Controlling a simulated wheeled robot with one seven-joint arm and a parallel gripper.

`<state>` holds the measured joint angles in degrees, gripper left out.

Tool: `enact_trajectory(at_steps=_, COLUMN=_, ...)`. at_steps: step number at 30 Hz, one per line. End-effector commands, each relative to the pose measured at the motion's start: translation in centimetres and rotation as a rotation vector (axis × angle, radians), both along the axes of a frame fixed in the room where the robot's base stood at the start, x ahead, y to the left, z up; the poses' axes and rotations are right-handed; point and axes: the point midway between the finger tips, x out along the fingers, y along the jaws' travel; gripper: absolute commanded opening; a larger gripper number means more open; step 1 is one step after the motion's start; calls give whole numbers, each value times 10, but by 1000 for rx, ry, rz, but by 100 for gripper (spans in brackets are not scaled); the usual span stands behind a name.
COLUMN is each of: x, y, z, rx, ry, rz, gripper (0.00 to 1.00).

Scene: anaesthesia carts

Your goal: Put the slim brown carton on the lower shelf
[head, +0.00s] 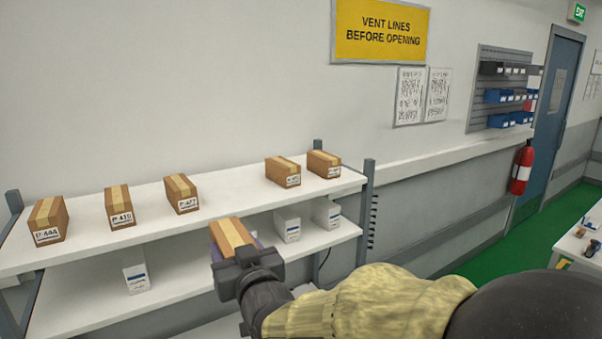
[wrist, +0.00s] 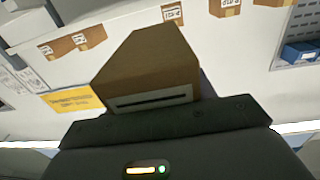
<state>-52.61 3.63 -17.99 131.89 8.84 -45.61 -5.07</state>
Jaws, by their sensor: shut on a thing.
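The slim brown carton (head: 232,235), with a lighter tape strip, is held in my gripper (head: 238,250). In the head view they are in front of the rack, and the carton overlaps the gap between the upper and lower shelves. The carton also shows in the wrist view (wrist: 150,65), with a pale label and dark bar on its near face; the fingers are largely hidden there. The white lower shelf (head: 80,300) carries a white box (head: 136,277) left of my gripper and two white boxes (head: 287,225) (head: 326,213) to its right. Part of the shelf is hidden behind my gripper.
The upper shelf (head: 232,182) holds several labelled brown cartons (head: 121,207). Dark posts (head: 366,200) stand at the rack's ends. Bare lower-shelf room shows on both sides of the left white box. A table (head: 575,245) stands at the far right.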

Motion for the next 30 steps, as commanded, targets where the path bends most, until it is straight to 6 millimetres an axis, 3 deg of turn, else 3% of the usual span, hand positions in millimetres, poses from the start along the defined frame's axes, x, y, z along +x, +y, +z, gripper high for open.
enact_trajectory(at_steps=3, x=15, y=3, z=-30, rx=-8, ry=4, rz=-40, gripper=27)
enact_trajectory(at_steps=14, x=53, y=-5, z=-112, rx=-8, ry=2, rz=-170, gripper=27)
enact_trajectory(at_steps=30, x=87, y=-47, z=-238, rx=-8, ry=1, rz=-369, gripper=27)
